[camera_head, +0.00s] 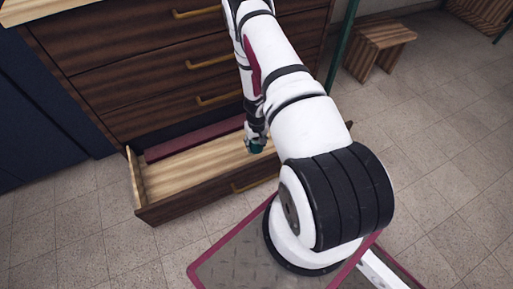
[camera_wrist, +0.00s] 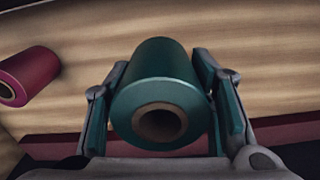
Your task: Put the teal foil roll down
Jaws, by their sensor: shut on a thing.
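The teal foil roll (camera_wrist: 152,88) is a short cylinder with a hollow brown core, its open end facing the wrist camera. My gripper (camera_wrist: 162,95) is shut on it, one finger on each side. In the head view a small part of the teal roll (camera_head: 256,149) shows at the end of my gripper (camera_head: 255,140), over the open bottom drawer (camera_head: 185,174). The arm hides part of the drawer. I cannot tell whether the roll touches the drawer floor.
A dark red roll (camera_wrist: 30,75) lies on the wood at the left of the wrist view. A long dark red strip (camera_head: 195,138) runs along the drawer's back. The drawer's front wall (camera_head: 205,201) is raised. A wooden stool (camera_head: 380,45) stands on the tiled floor.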

